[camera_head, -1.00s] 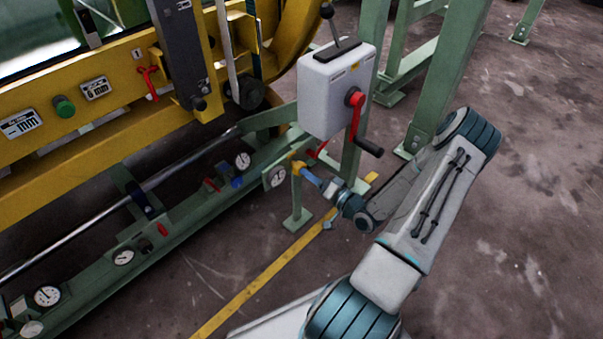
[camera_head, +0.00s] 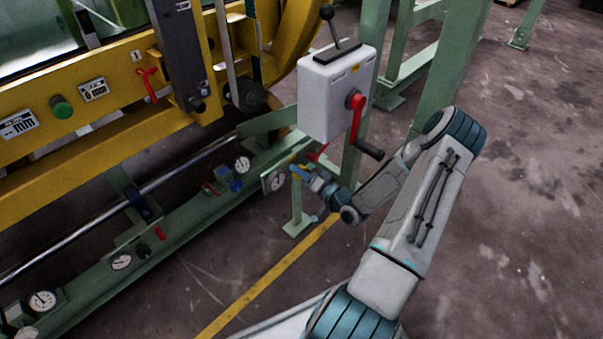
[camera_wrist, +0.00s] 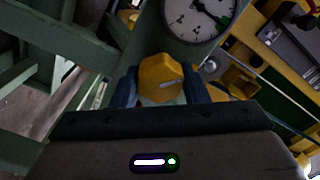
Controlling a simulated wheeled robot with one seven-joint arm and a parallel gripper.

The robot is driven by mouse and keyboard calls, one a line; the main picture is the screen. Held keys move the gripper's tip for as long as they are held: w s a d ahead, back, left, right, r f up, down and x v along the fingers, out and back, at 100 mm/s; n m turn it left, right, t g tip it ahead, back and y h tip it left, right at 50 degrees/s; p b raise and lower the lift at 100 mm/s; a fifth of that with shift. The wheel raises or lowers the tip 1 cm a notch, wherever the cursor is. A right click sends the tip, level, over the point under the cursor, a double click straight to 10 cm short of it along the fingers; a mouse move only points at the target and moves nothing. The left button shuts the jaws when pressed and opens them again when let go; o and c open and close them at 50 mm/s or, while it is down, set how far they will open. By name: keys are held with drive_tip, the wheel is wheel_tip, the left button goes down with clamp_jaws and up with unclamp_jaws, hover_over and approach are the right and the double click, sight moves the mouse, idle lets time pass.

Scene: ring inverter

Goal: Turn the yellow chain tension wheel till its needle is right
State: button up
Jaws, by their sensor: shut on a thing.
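The yellow wheel (camera_wrist: 160,78) is a faceted knob with a pale mark on its face, in the middle of the wrist view. The two dark blue fingers of my gripper (camera_wrist: 160,90) stand on either side of it, shut on it. In the head view my gripper (camera_head: 299,171) reaches to the green rail's right end and mostly hides the wheel. A round white dial (camera_wrist: 197,17) is just above the wheel in the wrist view; its top is cut off. Its dark needle points toward the lower right, near a green mark on the rim. The dial also shows in the head view (camera_head: 274,181).
A grey box (camera_head: 337,92) with a red crank (camera_head: 356,118) and a black lever stands just above my gripper. Green posts (camera_head: 440,80) rise behind it. Several other dials line the green rail (camera_head: 185,222).

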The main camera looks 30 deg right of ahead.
drive_tip(key=shift+n, duration=1)
drive_tip(key=o, duration=1)
drive_tip(key=shift+c, duration=0.2)
drive_tip(key=shift+s, duration=0.1)
drive_tip(key=p+v, duration=0.3)
drive_tip(key=v, duration=1)
drive_tip(key=shift+s+d+p, duration=0.15)
drive_tip(key=shift+s+p, duration=0.2)
drive_tip(key=shift+p, duration=0.05)
